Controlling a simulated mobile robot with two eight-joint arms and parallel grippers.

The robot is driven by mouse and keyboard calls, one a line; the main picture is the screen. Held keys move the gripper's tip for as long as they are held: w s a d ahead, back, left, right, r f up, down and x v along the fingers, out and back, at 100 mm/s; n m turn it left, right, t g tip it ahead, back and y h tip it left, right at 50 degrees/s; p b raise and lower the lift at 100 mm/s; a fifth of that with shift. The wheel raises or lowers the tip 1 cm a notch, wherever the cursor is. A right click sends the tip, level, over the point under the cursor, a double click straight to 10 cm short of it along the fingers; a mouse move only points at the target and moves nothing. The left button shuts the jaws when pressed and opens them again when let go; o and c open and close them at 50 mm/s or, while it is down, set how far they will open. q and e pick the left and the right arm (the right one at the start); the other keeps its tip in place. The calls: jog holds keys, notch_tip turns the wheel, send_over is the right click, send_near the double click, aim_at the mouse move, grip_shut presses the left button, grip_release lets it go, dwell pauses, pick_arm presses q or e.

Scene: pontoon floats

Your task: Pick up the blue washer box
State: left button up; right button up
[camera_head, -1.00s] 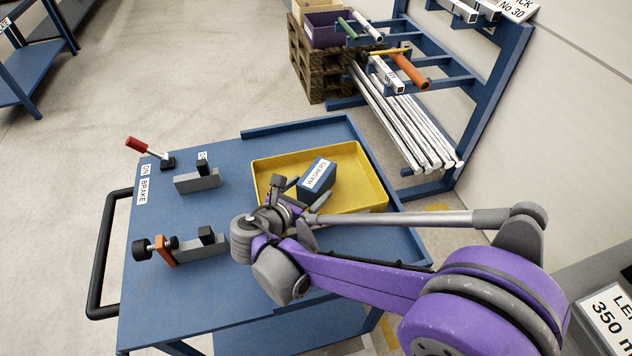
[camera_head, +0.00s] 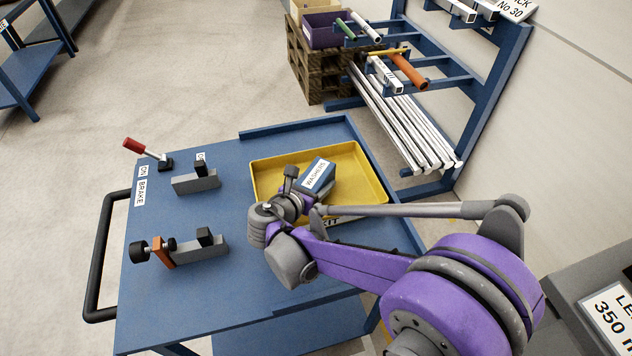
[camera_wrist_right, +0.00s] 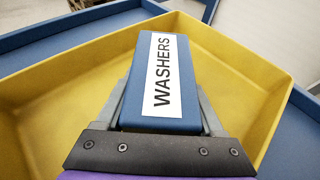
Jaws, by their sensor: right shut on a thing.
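The blue washer box (camera_head: 322,179) has a white label reading WASHERS. It is in the yellow tray (camera_head: 365,162), towards its near middle, in the head view. The box also fills the middle of the right wrist view (camera_wrist_right: 190,82), where the label reads along its top. My right gripper (camera_head: 300,190) is at the near end of the box. In the right wrist view its fingers (camera_wrist_right: 165,110) lie along both sides of the box and are shut on it. The wrist hides part of the box's lower end. Whether the box touches the tray floor I cannot tell. My left gripper is not in view.
The yellow tray's walls surround the box. On the blue cart (camera_head: 190,295) to the left are a red-handled brake lever (camera_head: 145,150) and grey clamp blocks (camera_head: 195,180). A blue rack (camera_head: 480,110) with metal tubes stands behind right.

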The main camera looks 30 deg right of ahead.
aim_at(317, 172)
grip_shut()
notch_tip(317, 172, up, 10)
jog(key=p, duration=0.3)
notch_tip(317, 172, down, 10)
jog(key=shift+w+r+b, duration=0.1)
jog(key=shift+r+b, duration=0.05)
jog(key=shift+b, duration=1.1)
